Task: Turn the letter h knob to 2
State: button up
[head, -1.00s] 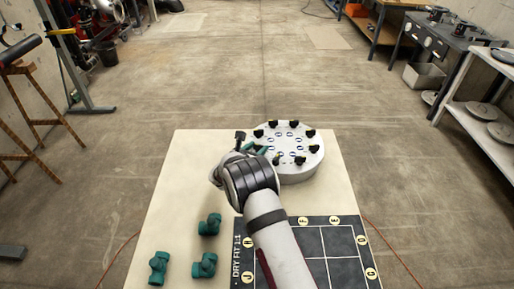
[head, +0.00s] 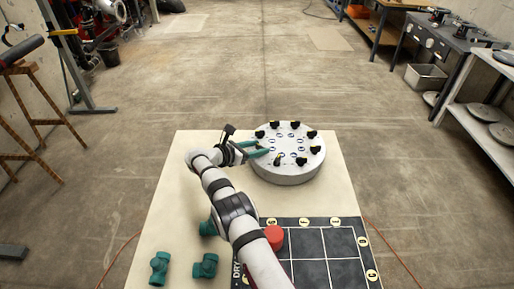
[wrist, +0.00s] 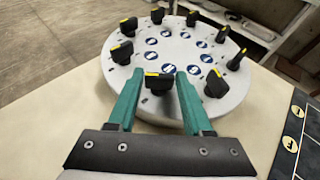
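A round white drum (head: 287,174) stands on the pale board, with a ring of black knobs on its top. Each knob has a yellow mark, and round blue labels sit inside the ring; their letters are too small to read, so I cannot tell which knob is h. My gripper (head: 264,148) reaches in from the drum's left side. In the wrist view, its two teal fingers (wrist: 160,76) are apart, one on each side of a black knob (wrist: 158,84), with small gaps visible. That knob's yellow mark faces the labels.
Several teal pipe fittings (head: 205,266) lie at the board's front left. A dark mat (head: 309,272) with lettered discs lies at the front right, and a red round piece (head: 273,237) shows beside my arm. Neighbouring knobs (wrist: 122,54) stand close along the rim.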

jog(key=o, duration=0.3)
jog(key=shift+o, duration=0.2)
jog(key=v, duration=1.5)
jog(key=shift+s+a, duration=0.2)
jog(key=shift+a, duration=0.05)
jog(key=shift+r, duration=0.1)
jog(key=shift+c, duration=0.3)
